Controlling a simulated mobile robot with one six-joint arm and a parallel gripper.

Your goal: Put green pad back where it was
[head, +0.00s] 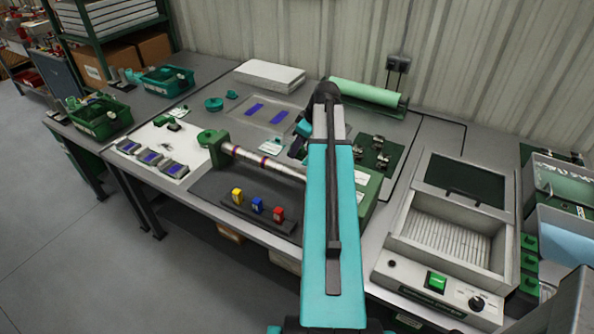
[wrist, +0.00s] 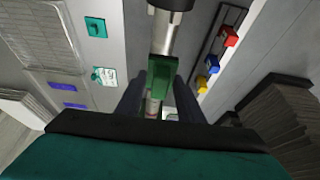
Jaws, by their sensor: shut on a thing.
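In the wrist view my gripper (wrist: 160,92) is shut on a green pad (wrist: 163,73), held between its two dark fingers. The pad is over the pale roller (wrist: 163,35); I cannot tell whether it touches it. In the head view the roller (head: 262,161) lies between green end blocks on the bench, and my teal arm hides its right part. The gripper and the held pad are mostly hidden behind the arm there. Another small green square piece (wrist: 96,27) lies on the bench in the wrist view, near a white card with green on it (wrist: 104,76).
A dark rack with yellow (head: 237,195), blue (head: 257,205) and red (head: 278,214) blocks stands in front of the roller. A clear tray with purple strips (head: 254,111) lies behind it. A grey machine with an open lid (head: 465,182) stands at right. Green bins (head: 103,117) are at left.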

